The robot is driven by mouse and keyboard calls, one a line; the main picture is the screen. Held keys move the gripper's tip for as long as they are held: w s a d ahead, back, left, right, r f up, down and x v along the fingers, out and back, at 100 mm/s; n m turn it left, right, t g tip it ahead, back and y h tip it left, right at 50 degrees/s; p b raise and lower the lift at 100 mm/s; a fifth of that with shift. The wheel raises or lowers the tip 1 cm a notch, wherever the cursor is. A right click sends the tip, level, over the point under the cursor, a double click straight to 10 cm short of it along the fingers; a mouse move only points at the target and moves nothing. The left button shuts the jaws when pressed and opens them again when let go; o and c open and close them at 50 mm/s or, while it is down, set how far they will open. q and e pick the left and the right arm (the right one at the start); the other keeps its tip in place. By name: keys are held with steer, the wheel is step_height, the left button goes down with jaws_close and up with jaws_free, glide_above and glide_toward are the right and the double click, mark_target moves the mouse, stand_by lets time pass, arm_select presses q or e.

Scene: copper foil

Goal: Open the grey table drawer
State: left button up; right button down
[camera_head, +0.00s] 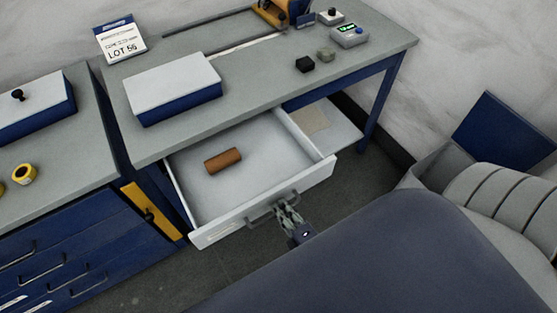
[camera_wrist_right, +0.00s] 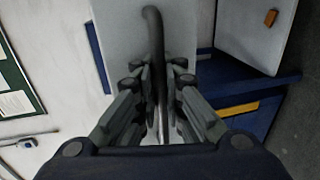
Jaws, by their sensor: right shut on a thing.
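The grey table drawer (camera_head: 265,209) stands pulled out from under the grey-topped table (camera_head: 262,77) in the head view. A copper-brown roll (camera_head: 222,160) lies inside it, and the roll also shows in the right wrist view (camera_wrist_right: 270,17). The drawer's dark bar handle (camera_head: 262,214) is on its front panel. My right gripper (camera_head: 287,214) is at the handle. In the right wrist view, the handle (camera_wrist_right: 155,50) runs between the fingers of my right gripper (camera_wrist_right: 160,112), which are shut on it. My left gripper is not in view.
A white-topped blue box (camera_head: 172,88), a sign reading LOT 56 (camera_head: 120,42) and small devices (camera_head: 349,35) stand on the table. A blue drawer cabinet (camera_head: 75,240) with a yellow tape roll (camera_head: 24,174) is at left. Dark floor lies in front of the drawer.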

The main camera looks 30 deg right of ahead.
steer(key=shift+r, duration=0.1)
steer(key=c, duration=2)
jaws_free()
steer(key=v, duration=1.2)
steer(key=shift+s, duration=0.1)
